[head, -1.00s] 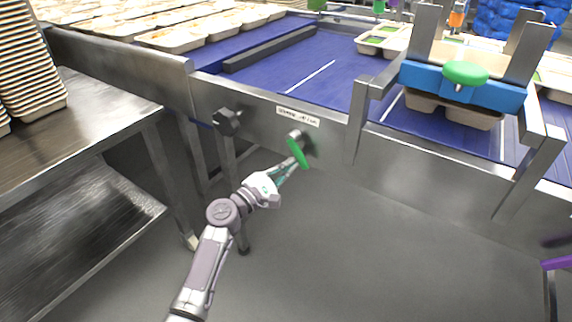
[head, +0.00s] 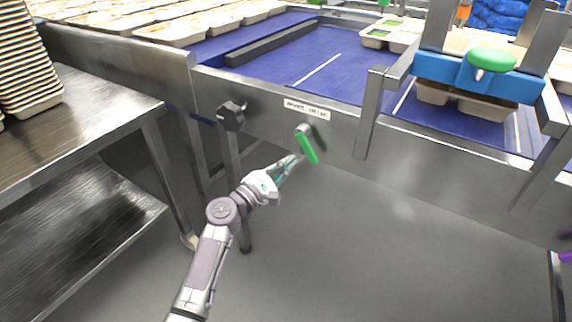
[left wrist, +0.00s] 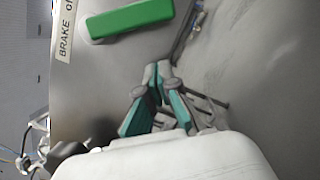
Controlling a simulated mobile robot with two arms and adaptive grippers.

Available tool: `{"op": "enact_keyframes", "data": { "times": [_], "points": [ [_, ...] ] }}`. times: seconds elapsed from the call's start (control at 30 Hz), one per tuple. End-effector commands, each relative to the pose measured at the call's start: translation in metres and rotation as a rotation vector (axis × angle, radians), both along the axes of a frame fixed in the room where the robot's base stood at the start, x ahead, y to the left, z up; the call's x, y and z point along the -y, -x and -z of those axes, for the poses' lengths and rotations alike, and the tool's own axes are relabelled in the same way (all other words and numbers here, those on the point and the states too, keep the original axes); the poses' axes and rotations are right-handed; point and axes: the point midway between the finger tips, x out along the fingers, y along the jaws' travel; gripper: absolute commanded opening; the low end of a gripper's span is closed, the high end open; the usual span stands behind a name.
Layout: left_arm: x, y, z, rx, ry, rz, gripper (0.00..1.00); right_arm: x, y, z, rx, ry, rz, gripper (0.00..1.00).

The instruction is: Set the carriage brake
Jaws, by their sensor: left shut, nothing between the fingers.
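The brake lever is a green bar (head: 308,148) on a pivot on the conveyor's steel side, slanting down to the right. A white label (head: 307,109) is above it; in the left wrist view the label (left wrist: 66,30) reads "BRAKE" and is cut off. My left gripper (head: 296,159) is shut and empty, just left of the lever's lower part. In the left wrist view the fingertips (left wrist: 157,68) are together, below the green bar (left wrist: 131,18) and apart from it. The blue carriage (head: 478,78) with a green knob (head: 492,59) stands over the belt at right. My right gripper is out of view.
A black knob (head: 231,115) sits on the steel side left of the lever. A steel table (head: 90,110) with stacked trays (head: 27,60) is at left. The blue belt (head: 310,70) carries filled trays. Open floor lies below the lever.

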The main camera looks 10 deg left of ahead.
Motion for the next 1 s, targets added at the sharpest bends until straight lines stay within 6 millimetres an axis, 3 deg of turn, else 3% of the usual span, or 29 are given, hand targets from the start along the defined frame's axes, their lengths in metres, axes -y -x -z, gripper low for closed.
{"op": "enact_keyframes", "data": {
  "times": [0.07, 0.3, 0.5, 1.0],
  "points": [
    [0.002, 0.000, 0.009, 0.000, 0.001, 0.001, 0.00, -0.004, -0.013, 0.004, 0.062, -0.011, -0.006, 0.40],
    [-0.030, 0.052, 0.014, -0.002, -0.001, 0.000, 0.00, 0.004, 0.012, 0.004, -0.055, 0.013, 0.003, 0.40],
    [-0.045, 0.076, 0.017, -0.001, -0.002, 0.000, 0.00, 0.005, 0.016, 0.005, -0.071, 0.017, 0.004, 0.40],
    [-0.050, 0.083, 0.018, 0.000, 0.000, 0.000, 0.00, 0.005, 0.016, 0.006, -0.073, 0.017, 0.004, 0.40]
  ]
}}
